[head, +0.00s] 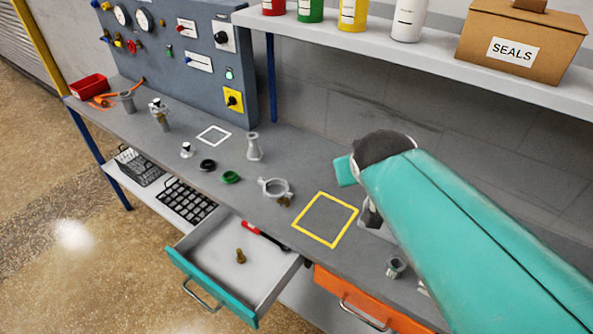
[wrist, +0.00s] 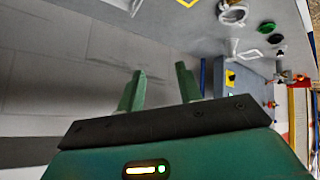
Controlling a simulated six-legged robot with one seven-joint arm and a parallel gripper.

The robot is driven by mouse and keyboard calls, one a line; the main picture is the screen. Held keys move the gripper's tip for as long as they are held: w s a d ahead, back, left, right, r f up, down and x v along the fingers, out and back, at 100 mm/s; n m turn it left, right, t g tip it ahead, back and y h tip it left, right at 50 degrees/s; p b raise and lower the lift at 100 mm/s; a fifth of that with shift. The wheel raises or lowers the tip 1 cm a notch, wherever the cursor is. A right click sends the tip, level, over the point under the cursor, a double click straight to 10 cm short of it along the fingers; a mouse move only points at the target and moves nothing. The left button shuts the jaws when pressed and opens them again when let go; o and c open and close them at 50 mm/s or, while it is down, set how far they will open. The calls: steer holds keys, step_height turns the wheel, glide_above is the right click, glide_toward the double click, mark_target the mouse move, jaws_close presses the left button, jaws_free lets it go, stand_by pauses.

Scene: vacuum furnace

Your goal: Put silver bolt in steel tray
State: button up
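My gripper (wrist: 159,88) shows in the wrist view with its two green fingers apart and nothing between them. In the head view my teal arm hides most of it, above the right part of the bench. I cannot clearly pick out a silver bolt; a small silver piece with a dark top (head: 187,150) stands upright on the bench left of centre, too small to be sure of. A pale grey edge (head: 376,231) shows beside my arm, right of the yellow square; it may be the steel tray, mostly hidden.
An open teal-fronted drawer (head: 212,287) holds a brass bolt (head: 241,257) and a red-handled tool. A clamp ring (head: 275,188), green ring (head: 231,177) and black ring (head: 207,165) lie on the bench. The yellow-outlined square (head: 325,219) is empty. A shelf (head: 430,58) overhangs the back.

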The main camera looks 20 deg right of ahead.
steer(key=s+a+f+n+g+y, duration=0.1)
steer(key=s+a+g+y, duration=0.1)
steer(key=s+a, duration=0.6)
steer(key=a+y, duration=0.1)
steer(key=a, duration=0.2)
steer(key=shift+a+f+g+y, duration=0.3)
steer(key=shift+f+y, duration=0.05)
steer(key=shift+y, duration=0.05)
steer(key=shift+c, duration=0.2)
